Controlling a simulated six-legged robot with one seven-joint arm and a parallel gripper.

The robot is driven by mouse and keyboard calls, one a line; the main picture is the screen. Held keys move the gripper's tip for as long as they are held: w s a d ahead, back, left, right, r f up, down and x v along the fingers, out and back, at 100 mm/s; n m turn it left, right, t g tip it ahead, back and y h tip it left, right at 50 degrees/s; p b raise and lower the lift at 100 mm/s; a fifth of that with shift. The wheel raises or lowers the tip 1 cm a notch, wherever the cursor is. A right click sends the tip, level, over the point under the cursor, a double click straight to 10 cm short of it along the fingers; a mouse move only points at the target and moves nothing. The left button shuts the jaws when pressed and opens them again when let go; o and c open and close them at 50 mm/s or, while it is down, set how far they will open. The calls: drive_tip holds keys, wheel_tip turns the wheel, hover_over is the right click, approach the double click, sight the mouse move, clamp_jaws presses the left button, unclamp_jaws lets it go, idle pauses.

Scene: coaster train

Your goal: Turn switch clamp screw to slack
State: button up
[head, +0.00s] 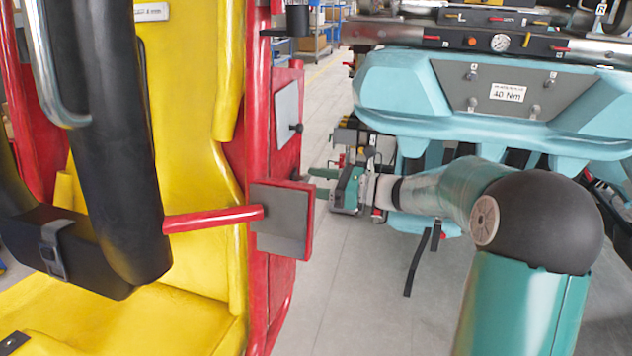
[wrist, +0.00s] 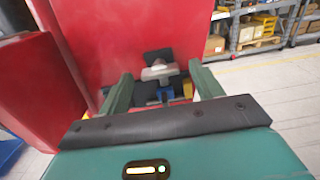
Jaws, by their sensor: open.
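In the wrist view, a small fitting sits in front of the red panel. It has a dark upper piece (wrist: 158,57), a pale grey crosspiece (wrist: 157,73) and a blue block (wrist: 167,95) below. I cannot tell for sure which part is the switch clamp screw. My gripper (wrist: 160,76) is open, with its two green fingers on either side of the fitting. No contact can be made out. In the head view my gripper (head: 322,183) points left, close to the red frame's edge; the fitting is hidden there.
A red post (head: 260,120) and a grey plate on a red bracket (head: 283,220) stand left of my gripper. The yellow seat (head: 185,110) is farther left. A teal seat unit (head: 490,95) stands behind my arm. Clear floor (head: 375,310) lies between.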

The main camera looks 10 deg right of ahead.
drive_tip(key=c, duration=1)
